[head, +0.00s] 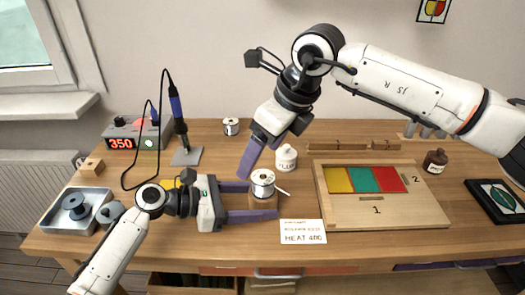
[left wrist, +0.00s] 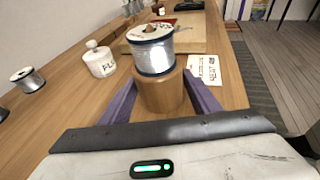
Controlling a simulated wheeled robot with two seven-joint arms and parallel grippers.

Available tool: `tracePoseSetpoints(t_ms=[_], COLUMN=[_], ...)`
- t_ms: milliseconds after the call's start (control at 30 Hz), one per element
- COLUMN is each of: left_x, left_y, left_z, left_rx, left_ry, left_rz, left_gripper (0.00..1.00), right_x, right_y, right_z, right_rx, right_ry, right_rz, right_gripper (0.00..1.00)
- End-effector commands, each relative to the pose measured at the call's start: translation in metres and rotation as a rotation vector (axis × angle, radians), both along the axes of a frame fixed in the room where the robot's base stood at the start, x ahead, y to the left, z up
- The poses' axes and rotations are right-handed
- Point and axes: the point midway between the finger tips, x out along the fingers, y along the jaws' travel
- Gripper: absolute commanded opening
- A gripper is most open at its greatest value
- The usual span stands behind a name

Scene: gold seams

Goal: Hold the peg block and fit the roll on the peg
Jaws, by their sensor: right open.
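The peg block (head: 262,203), a small wooden block, stands on the table between the purple fingers of my left gripper (head: 264,203), which lie against both its sides. It also shows in the left wrist view (left wrist: 160,95).
A white flux jar (head: 286,158) stands close behind the roll, and another spool (head: 231,127) is farther back. A card (head: 303,232) lies in front and a wooden panel board (head: 420,215) to the right. A soldering station (head: 135,140) and metal tray (head: 92,221) are at left.

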Motion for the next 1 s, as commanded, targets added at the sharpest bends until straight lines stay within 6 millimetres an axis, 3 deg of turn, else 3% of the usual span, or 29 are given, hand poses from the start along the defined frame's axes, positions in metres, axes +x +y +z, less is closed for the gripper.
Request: tracePoseSetpoints(t_ms=[100,467,1000], left_x=[0.0,-0.001,-0.03], left_y=[0.0,0.006,0.097], left_z=[0.0,0.001,0.031], left_rx=[0.0,0.001,0.002], left_ry=[0.0,-0.001,0.0], left_rz=[0.0,0.001,0.001], left_gripper=[0.74,0.74,0.74], right_x=[0.0,0.0,0.0], right_y=[0.0,0.0,0.0], right_z=[0.0,0.0,0.0], right_rx=[0.0,0.0,0.0], right_ry=[0.0,0.0,0.0], right_rz=[0.0,0.0,0.0], right_gripper=[0.78,0.78,0.78])
